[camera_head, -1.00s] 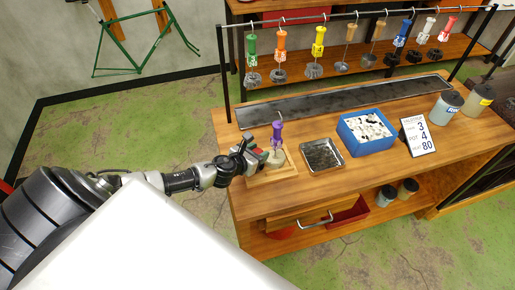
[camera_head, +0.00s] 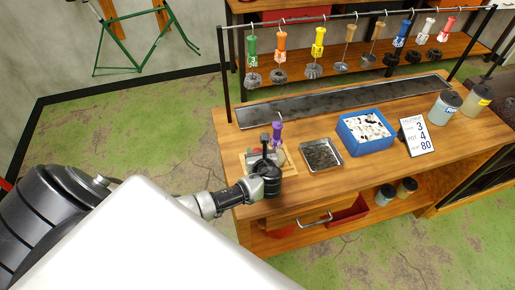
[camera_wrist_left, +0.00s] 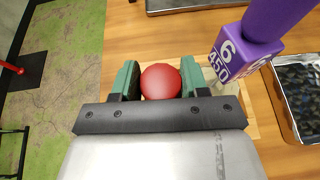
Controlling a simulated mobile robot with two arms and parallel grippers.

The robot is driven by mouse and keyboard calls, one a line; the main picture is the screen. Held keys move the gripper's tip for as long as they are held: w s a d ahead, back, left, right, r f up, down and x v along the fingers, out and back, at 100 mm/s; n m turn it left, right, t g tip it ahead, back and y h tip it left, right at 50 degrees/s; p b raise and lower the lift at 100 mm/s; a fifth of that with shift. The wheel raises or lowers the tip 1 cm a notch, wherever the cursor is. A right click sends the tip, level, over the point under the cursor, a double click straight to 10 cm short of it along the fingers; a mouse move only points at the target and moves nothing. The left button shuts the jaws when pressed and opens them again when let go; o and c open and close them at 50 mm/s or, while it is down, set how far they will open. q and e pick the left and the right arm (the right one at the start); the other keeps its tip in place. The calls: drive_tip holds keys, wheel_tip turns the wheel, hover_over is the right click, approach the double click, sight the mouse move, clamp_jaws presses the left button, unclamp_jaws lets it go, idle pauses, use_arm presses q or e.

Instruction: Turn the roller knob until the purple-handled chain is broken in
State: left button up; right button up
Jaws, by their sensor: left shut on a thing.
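The purple handle (camera_head: 277,134) of the chain stands upright at the roller station on the left end of the bench. In the left wrist view the purple handle (camera_wrist_left: 262,38) shows "6" and "450" on its end. The red round roller knob (camera_wrist_left: 160,82) sits between the green fingers of my left gripper (camera_wrist_left: 160,80), which is shut on it. In the head view my left gripper (camera_head: 264,160) is at the wooden roller base (camera_head: 243,168) and hides the knob and most of the chain. My right gripper is not in view.
A metal tray (camera_head: 321,155) of dark pieces lies right of the roller, then a blue box (camera_head: 366,145) and a number sign (camera_head: 417,136). Several chains with coloured handles hang from the rail (camera_head: 350,15) behind. Grey pots (camera_head: 446,108) stand at the right.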

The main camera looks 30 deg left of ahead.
use_arm(q)
drive_tip(key=shift+n+g+y, duration=0.9)
drive_tip(key=shift+n+g, duration=0.2)
drive_tip(key=shift+n, duration=0.1)
drive_tip(key=o, duration=0.9)
drive_tip(key=shift+c, duration=0.2)
drive_tip(key=b+v, duration=0.2)
drive_tip(key=v, duration=0.8)
drive_tip(key=shift+d, duration=0.4)
drive_tip(key=shift+r, duration=0.15)
